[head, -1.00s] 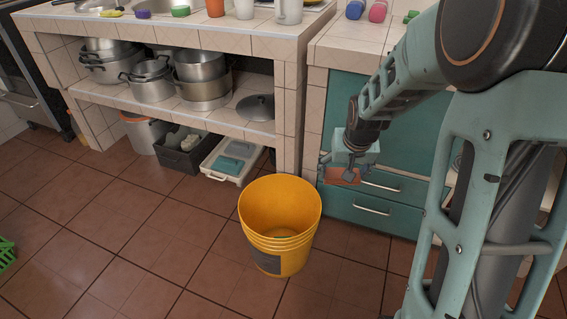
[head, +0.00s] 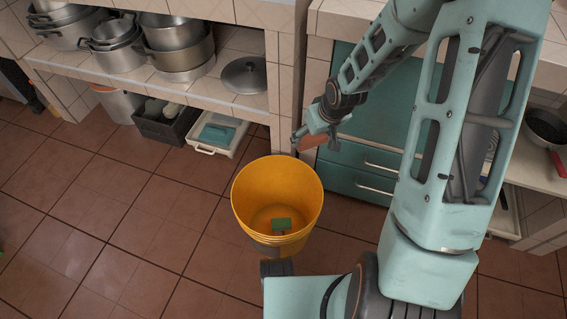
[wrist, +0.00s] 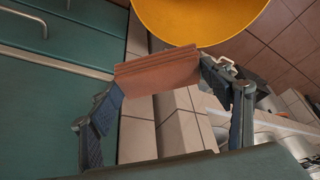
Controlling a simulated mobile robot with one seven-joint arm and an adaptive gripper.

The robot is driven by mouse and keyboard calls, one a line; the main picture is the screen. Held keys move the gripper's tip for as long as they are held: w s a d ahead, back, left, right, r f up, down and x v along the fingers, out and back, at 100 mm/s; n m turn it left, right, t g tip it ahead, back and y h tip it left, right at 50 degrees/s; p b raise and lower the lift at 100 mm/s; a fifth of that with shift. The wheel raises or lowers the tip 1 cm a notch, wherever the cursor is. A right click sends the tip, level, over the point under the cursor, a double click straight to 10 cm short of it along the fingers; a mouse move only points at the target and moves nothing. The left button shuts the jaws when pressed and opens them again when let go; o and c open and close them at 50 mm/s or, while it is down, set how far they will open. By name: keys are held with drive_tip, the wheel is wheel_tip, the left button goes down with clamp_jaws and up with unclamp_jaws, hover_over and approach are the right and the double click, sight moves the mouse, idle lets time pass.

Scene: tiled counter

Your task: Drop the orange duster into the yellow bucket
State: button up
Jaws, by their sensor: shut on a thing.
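The yellow bucket (head: 277,185) stands upright on the tiled floor in the middle of the head view. A green thing (head: 281,223) lies at its bottom. My gripper (head: 312,141) is up and to the right of the bucket, near the teal drawers, and is shut on the orange duster (head: 311,144). In the wrist view the duster (wrist: 157,71) is a ridged orange block between my two fingers (wrist: 160,82). The bucket's rim (wrist: 200,44) shows just beyond it. The duster is beside the bucket's opening, not over it, in the head view.
Teal drawers with metal handles (head: 376,187) are behind and right of my gripper. A tiled shelf holds several pots (head: 178,50) and a lid (head: 245,76). A black crate (head: 166,124) and a white tray (head: 214,135) sit below. The floor left of the bucket is clear.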

drive_tip(key=s+a+f+n+b, duration=0.1)
drive_tip(key=s+a+f+n, duration=0.1)
drive_tip(key=f, duration=0.4)
drive_tip(key=s+a+f+n+g+y+b, duration=0.1)
drive_tip(key=s+a+f+n, duration=0.1)
drive_tip(key=s+a+f, duration=0.3)
drive_tip(key=shift+s+a+f+n+b, duration=0.25)
drive_tip(key=shift+a+f+n+b, duration=0.15)
drive_tip(key=shift+a+f, duration=0.4)
drive_tip(key=shift+d, duration=0.1)
drive_tip(key=o, duration=1)
drive_tip(key=shift+y, duration=0.3)
drive_tip(key=shift+v, duration=5.95)
